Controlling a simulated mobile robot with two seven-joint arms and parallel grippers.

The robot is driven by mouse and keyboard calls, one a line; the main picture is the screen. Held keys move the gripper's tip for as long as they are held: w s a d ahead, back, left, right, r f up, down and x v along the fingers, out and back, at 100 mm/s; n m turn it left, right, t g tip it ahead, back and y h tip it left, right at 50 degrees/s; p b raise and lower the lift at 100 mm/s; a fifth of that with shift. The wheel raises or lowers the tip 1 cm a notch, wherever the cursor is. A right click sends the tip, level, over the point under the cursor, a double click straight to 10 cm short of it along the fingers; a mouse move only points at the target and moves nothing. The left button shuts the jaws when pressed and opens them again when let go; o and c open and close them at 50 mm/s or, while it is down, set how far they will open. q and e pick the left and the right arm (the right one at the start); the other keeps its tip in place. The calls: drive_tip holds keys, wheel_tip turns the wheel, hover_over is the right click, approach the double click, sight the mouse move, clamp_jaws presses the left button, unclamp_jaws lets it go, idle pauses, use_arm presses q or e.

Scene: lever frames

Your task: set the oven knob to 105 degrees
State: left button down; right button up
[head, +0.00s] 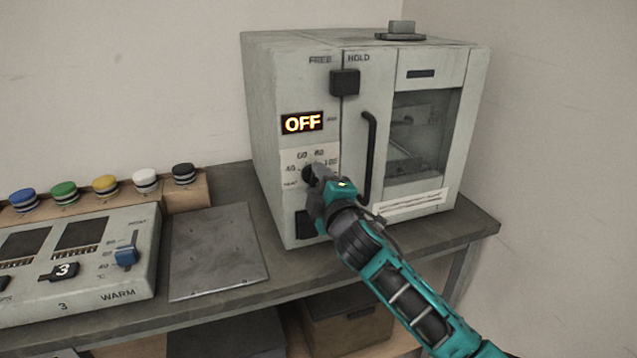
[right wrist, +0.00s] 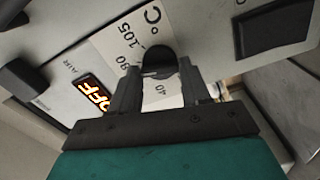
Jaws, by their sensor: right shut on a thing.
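The oven (head: 290,65) is a pale grey box on the bench, and its lit display (head: 303,123) reads OFF. The display also shows sideways in the right wrist view (right wrist: 92,97). The black oven knob (right wrist: 158,58) sits on a white dial plate (head: 293,157) with printed temperature numbers; 105 is legible in the right wrist view. My right gripper (head: 313,177) is at the dial, shut on the knob, with one finger on each side. The gripper hides most of the knob and part of the scale in the head view, so its pointer setting is unclear. My left gripper is out of view.
A black slider (head: 345,82) sits at FREE/HOLD, and a dark vertical handle (head: 368,155) stands right of the dial. A black square button (head: 305,225) is below. Left are a bare metal plate (head: 215,255), a warmer panel (head: 90,285) and several coloured-capped jars.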

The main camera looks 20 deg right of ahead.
drive_tip(key=m+p, duration=0.1)
drive_tip(key=m, duration=0.4)
drive_tip(key=shift+m, duration=0.4)
drive_tip(key=m+p, duration=0.2)
drive_tip(key=m, duration=0.2)
drive_tip(key=shift+m, duration=0.6)
drive_tip(key=o, duration=1.1)
drive_tip(key=shift+c, duration=0.2)
drive_tip(key=shift+s, duration=0.1)
drive_tip(key=s, duration=1.2)
drive_tip(key=shift+s+d, duration=0.2)
drive_tip(key=shift+s, duration=0.15)
